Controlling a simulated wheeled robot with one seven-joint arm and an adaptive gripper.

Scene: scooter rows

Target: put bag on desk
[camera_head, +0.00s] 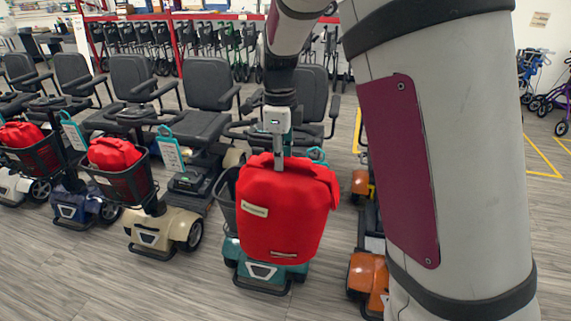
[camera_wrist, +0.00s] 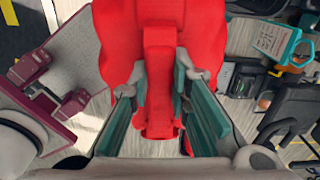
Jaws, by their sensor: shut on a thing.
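A red bag (camera_head: 285,210) with a pale label hangs upright under my gripper (camera_head: 279,158), in front of the teal scooter (camera_head: 268,272). In the wrist view, the two fingers of my gripper (camera_wrist: 160,88) are shut on the bag's red strap (camera_wrist: 160,60), with the bag's body (camera_wrist: 118,40) behind it. The bag hides most of the teal scooter's basket (camera_head: 226,200). A dark table-like surface (camera_head: 45,38) stands far off at the back left; I cannot tell whether it is the desk.
Two more red bags sit in scooter baskets at the left, one on the beige scooter (camera_head: 113,153) and one farther left (camera_head: 20,134). An orange scooter (camera_head: 368,275) stands close on the right, partly behind my arm. Grey floor (camera_head: 185,290) is clear in front.

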